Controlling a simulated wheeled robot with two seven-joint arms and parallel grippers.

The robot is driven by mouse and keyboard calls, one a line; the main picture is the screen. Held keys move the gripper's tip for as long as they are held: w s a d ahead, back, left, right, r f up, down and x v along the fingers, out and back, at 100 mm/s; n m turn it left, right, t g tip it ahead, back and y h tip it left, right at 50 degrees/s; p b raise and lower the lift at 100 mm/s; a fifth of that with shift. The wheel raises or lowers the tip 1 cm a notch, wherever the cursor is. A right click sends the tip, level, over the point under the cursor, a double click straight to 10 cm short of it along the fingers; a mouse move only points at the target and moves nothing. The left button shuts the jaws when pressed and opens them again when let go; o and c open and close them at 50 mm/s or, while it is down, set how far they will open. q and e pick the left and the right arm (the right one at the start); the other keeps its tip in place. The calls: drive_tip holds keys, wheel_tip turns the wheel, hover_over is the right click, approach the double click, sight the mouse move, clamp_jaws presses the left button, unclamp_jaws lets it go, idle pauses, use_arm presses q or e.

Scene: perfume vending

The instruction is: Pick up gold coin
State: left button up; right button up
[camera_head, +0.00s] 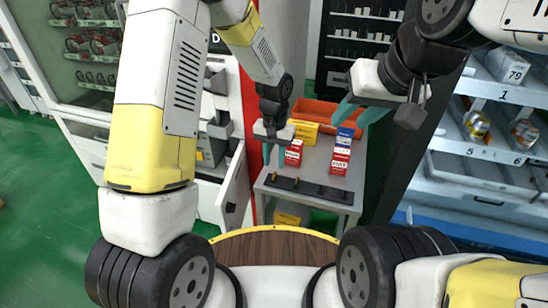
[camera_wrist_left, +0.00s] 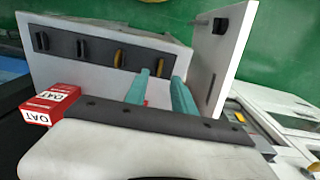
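Two gold coins stand upright in the black slotted strip along the table's front edge. In the head view they are the left coin (camera_head: 272,177) and the second coin (camera_head: 296,183); the left wrist view shows both, at the middle (camera_wrist_left: 119,58) and beside the fingers (camera_wrist_left: 160,67). My left gripper (camera_head: 274,155) is above the table, just behind the left coin. In the left wrist view its teal fingers (camera_wrist_left: 162,78) are apart, with no coin between them. My right gripper (camera_head: 358,112) is raised above the table's right side, its teal fingers apart and empty.
Red-and-white boxes (camera_head: 294,153) (camera_head: 341,157), a yellow box (camera_head: 304,131) and an orange tray (camera_head: 315,113) are on the grey table (camera_head: 315,175). The black strip (camera_head: 320,190) also has dark slots. An open white door (camera_head: 235,190) stands at the left.

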sight(274, 176)
use_arm(q)
wheel_tip(274, 176, down, 4)
drive_tip(key=shift+f, duration=0.15)
clamp_jaws()
idle(0.4)
